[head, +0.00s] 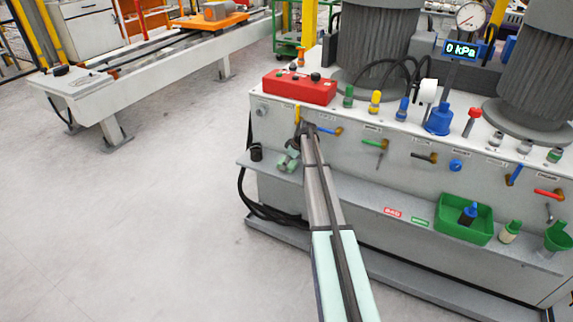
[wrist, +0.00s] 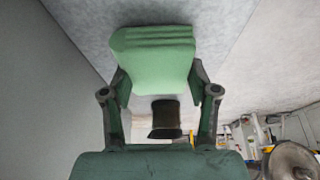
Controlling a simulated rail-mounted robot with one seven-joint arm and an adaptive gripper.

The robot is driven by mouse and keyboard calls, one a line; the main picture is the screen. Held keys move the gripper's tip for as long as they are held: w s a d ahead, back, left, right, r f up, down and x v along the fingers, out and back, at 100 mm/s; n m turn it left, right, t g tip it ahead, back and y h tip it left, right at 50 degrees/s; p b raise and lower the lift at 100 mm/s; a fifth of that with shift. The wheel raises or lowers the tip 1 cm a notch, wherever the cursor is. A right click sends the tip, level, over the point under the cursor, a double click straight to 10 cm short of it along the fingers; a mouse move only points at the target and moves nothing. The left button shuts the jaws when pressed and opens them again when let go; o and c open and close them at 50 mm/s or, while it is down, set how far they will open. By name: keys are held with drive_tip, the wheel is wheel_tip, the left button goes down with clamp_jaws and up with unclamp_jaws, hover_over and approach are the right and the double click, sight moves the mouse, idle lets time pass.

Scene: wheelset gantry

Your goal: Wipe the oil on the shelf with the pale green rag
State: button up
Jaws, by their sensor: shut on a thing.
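The pale green rag (wrist: 153,58) is folded and held between the two fingers of my gripper (wrist: 158,85) in the wrist view. In the head view my gripper (head: 290,160) is at the left part of the shelf (head: 350,197), the grey ledge along the machine's front. A small pale green patch shows there, but I cannot tell rag from fingers. Whether the rag touches the shelf is also unclear. I cannot make out the oil in either view; my arm and gripper cover part of the shelf.
A black cup (head: 256,152) stands at the shelf's left end. A green tray (head: 465,220) with a dark blue-capped bottle (head: 468,213) sits on the right. Valve handles, including a blue one (head: 329,131), stick out above the shelf. Open floor (head: 150,220) lies to the left.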

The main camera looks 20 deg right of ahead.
sight(281, 171)
drive_tip(key=shift+w+d, duration=0.85)
drive_tip(key=shift+d, duration=0.2)
drive_tip(key=shift+d+f, duration=0.1)
drive_tip(key=shift+f, duration=0.1)
drive_tip(key=shift+s, duration=0.1)
drive_tip(key=shift+s+a+f, duration=0.1)
drive_tip(key=shift+s+a, duration=0.55)
drive_tip(key=shift+s, duration=0.1)
drive_tip(key=shift+s+a, duration=0.45)
drive_tip(key=shift+a, duration=0.3)
drive_tip(key=shift+s+a, duration=0.45)
drive_tip(key=shift+a, duration=0.3)
drive_tip(key=shift+s+a, duration=0.45)
drive_tip(key=shift+a, duration=0.3)
drive_tip(key=shift+w+a+r, duration=0.1)
drive_tip(key=shift+w+r, duration=0.1)
drive_tip(key=shift+w, duration=0.05)
drive_tip(key=shift+w+d, duration=0.25)
drive_tip(key=shift+d, duration=0.05)
drive_tip(key=shift+w+d+r, duration=0.15)
drive_tip(key=shift+w+d, duration=0.8)
drive_tip(key=shift+d, duration=0.3)
